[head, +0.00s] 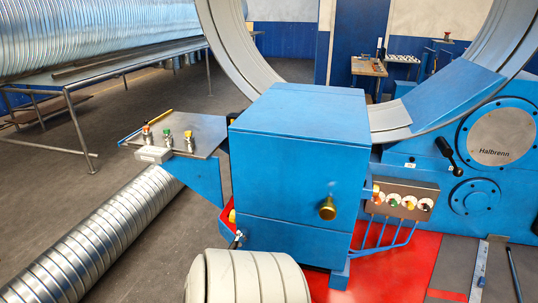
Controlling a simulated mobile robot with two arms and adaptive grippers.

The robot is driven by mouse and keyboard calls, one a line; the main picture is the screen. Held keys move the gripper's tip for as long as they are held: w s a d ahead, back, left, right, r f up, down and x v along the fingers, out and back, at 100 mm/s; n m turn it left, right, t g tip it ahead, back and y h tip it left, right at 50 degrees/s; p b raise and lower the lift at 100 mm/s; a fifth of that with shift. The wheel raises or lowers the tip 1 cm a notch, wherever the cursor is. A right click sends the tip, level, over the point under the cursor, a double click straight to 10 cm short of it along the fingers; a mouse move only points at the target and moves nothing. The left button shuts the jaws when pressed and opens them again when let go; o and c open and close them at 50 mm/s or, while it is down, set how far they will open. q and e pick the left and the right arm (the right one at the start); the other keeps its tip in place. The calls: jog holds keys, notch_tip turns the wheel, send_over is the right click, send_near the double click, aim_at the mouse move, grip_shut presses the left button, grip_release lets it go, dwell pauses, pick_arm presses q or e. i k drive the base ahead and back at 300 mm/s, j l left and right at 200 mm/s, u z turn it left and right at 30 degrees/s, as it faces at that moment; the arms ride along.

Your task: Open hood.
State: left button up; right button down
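A large blue box-shaped hood (298,140) stands in the middle of the head view, on the blue machine. Its top and sides look closed, with a seam running around its lower part. A round brass-coloured knob (327,209) sits low on its right-hand face. The inside of the hood is hidden. Neither of my grippers shows in the view, and nothing is seen touching the hood or the knob.
A small grey shelf (205,138) with coloured buttons juts out left of the hood. A control box (403,201) with cables is at its right. A large metal ring (500,40) rises behind. A spiral duct (95,240) lies on the floor at left.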

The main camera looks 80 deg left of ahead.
aim_at(300, 157)
jog(key=l+u, duration=0.1)
jog(key=u, duration=2.2)
